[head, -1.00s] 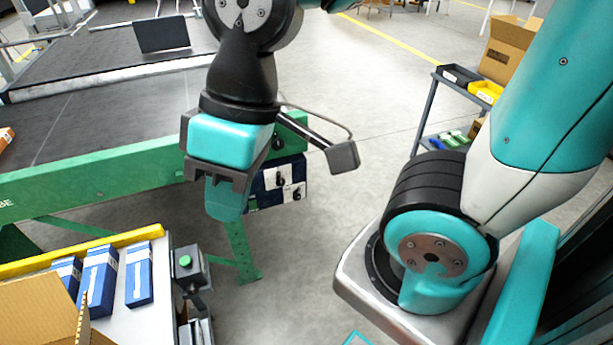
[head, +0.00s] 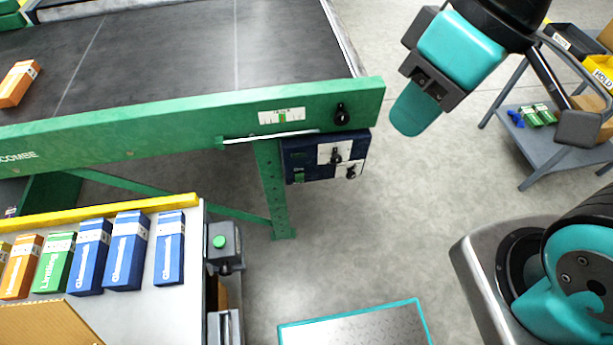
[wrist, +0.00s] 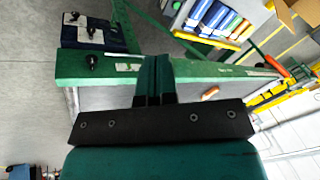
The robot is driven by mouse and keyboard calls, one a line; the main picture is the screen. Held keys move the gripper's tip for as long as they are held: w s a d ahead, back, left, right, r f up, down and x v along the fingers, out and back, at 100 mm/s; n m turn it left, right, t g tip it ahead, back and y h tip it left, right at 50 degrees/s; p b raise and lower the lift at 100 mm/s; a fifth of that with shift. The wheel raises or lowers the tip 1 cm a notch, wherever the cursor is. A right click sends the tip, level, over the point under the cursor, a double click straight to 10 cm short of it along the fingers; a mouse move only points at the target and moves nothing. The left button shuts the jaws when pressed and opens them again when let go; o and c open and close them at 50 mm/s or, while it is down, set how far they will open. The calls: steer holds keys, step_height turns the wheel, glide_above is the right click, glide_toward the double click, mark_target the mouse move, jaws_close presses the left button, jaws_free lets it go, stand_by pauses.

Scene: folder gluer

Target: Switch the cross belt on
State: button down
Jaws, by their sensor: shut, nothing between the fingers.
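A dark blue control box (head: 302,165) hangs under the end of the green conveyor frame (head: 180,128). It carries two black knobs on white plates, an upper one (head: 336,158) and a lower one (head: 351,173). Another black knob (head: 341,115) sits on the frame end above the box. The labels are too small to read. My gripper (head: 411,110) is shut and empty, to the right of the box and apart from it. In the wrist view my shut fingers (wrist: 154,80) point toward the frame; the box (wrist: 82,32) is at upper left.
The dark belt (head: 190,50) carries an orange carton (head: 18,83). A table (head: 190,285) with several cartons and a green button (head: 219,242) stands at lower left. A shelf cart (head: 545,150) is at right. The floor between box and cart is clear.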

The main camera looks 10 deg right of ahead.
steer(key=w+a+f+n+t+b, duration=0.1)
steer(key=w+f+b, duration=0.4)
steer(key=f, duration=0.9)
steer(key=w+a+f+n+t+b, duration=0.1)
steer(key=w+f+n+t+b, duration=0.2)
steer(key=f, duration=1.1)
steer(key=w+a+f+n+t+b, duration=0.1)
steer(key=w+f+n+t+b, duration=0.1)
steer(key=w+f+n+b, duration=0.3)
steer(key=w+f+b, duration=0.3)
steer(key=f+b, duration=0.3)
steer(key=f, duration=0.3)
steer(key=shift+a+f+n+y+b, duration=0.15)
steer(key=shift+f+n+y+b, duration=0.15)
steer(key=shift+f+y+b, duration=0.1)
steer(key=b, duration=0.1)
glide_toward(304, 180)
steer(key=a+f, duration=0.4)
steer(key=a, duration=0.1)
steer(key=shift+w+d+r, duration=0.1)
steer(key=shift+w, duration=0.45)
steer(key=shift+w+d+r, duration=0.1)
steer(key=shift+w+d, duration=0.05)
steer(key=shift+w, duration=0.35)
